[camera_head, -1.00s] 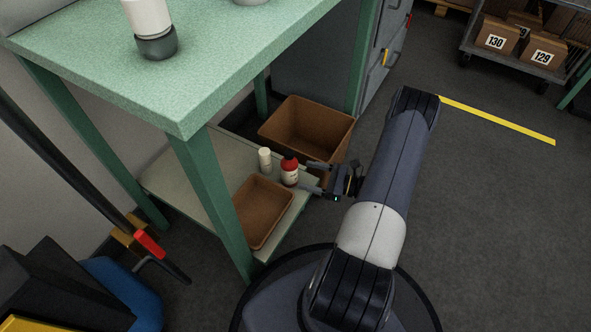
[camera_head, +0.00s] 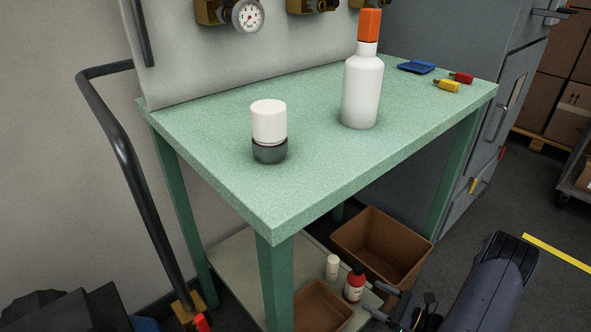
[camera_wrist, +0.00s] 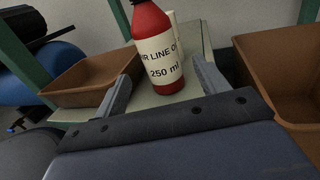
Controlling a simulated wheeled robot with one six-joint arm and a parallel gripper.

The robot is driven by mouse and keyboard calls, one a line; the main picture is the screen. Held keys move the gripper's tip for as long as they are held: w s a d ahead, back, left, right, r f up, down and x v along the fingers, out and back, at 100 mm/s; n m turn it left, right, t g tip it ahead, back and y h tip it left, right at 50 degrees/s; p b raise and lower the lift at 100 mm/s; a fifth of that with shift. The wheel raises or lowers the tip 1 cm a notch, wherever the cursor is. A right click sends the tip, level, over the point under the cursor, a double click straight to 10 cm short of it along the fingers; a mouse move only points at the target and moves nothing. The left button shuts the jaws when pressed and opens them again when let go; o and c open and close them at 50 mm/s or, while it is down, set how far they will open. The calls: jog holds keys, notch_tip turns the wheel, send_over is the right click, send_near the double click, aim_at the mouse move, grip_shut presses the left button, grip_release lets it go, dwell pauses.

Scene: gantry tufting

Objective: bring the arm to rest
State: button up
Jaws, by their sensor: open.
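My gripper (camera_head: 392,306) is open at the edge of the green bench's lower shelf, at the bottom right of the head view. In the wrist view its two fingers (camera_wrist: 160,92) stand apart, with a red bottle (camera_wrist: 158,50) labelled "250 ml" upright between or just beyond them. I cannot tell whether a finger touches it. The red bottle also shows in the head view (camera_head: 354,285), standing on the lower shelf (camera_head: 240,262). My arm reaches in low from the right, and part of it lies below the picture.
A small white bottle (camera_head: 332,266) stands beside the red one. A brown tray (camera_head: 318,306) is on the shelf, and a larger brown bin (camera_head: 385,245) is behind. The bench top (camera_head: 225,150) holds a white jar (camera_head: 269,122) and an orange-capped bottle (camera_head: 362,90). Floor is open at right.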

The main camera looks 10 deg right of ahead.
aim_at(351, 278)
jog(key=b+x, duration=0.2)
jog(key=x, duration=0.7)
jog(key=shift+a+f, duration=0.1)
jog(key=shift+f, duration=0.1)
jog(key=shift+r+p, duration=0.85)
jog(key=shift+r, duration=0.9)
